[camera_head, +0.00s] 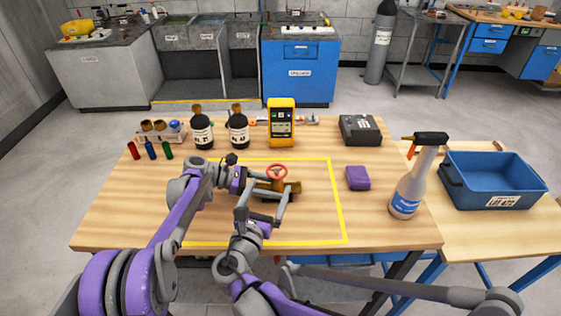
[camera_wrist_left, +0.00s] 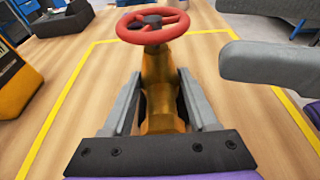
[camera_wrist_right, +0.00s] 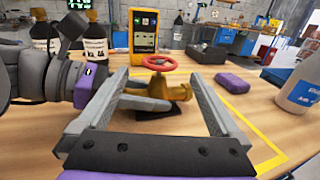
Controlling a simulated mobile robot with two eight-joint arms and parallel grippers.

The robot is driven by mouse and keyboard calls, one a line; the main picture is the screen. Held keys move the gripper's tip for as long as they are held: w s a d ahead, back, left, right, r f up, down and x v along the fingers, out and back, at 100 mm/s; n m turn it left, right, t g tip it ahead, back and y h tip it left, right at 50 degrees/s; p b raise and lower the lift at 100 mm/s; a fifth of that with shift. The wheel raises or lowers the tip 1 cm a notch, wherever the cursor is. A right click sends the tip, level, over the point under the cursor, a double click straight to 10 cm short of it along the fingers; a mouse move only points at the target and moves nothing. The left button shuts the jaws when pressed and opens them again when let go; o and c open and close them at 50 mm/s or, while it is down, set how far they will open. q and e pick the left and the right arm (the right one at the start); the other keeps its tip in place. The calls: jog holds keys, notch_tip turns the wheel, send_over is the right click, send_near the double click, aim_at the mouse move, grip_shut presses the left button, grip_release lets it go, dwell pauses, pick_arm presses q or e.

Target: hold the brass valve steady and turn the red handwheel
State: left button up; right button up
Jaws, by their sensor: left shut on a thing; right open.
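The brass valve (camera_head: 292,187) stands inside the yellow taped area of the table, with the red handwheel (camera_head: 277,171) on top. My left gripper (camera_head: 262,188) is shut on the valve body from the left. In the left wrist view its fingers lie on both sides of the brass body (camera_wrist_left: 160,85), below the handwheel (camera_wrist_left: 152,26). My right gripper (camera_head: 264,204) is open in front of the valve. In the right wrist view the valve (camera_wrist_right: 180,100) and handwheel (camera_wrist_right: 158,63) show between and beyond its spread fingers; the wheel appears untouched. The left fingers hide part of the valve.
A purple block (camera_head: 358,178) lies right of the valve, and a spray bottle (camera_head: 409,190) stands near the right edge. Dark bottles (camera_head: 202,133), a yellow meter (camera_head: 281,124) and a black case (camera_head: 360,130) stand at the back. A blue bin (camera_head: 495,180) sits on the side table.

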jog(key=x, duration=1.1)
jog(key=shift+w, duration=0.25)
jog(key=c, duration=1.3)
jog(key=n+y, duration=0.2)
jog(key=y, duration=0.1)
jog(key=a+n+y, duration=0.1)
jog(key=n+y, duration=0.1)
jog(key=y, duration=0.2)
jog(key=shift+a+n+t, duration=0.2)
jog(key=shift+n+t, duration=0.1)
jog(key=shift+n, duration=0.1)
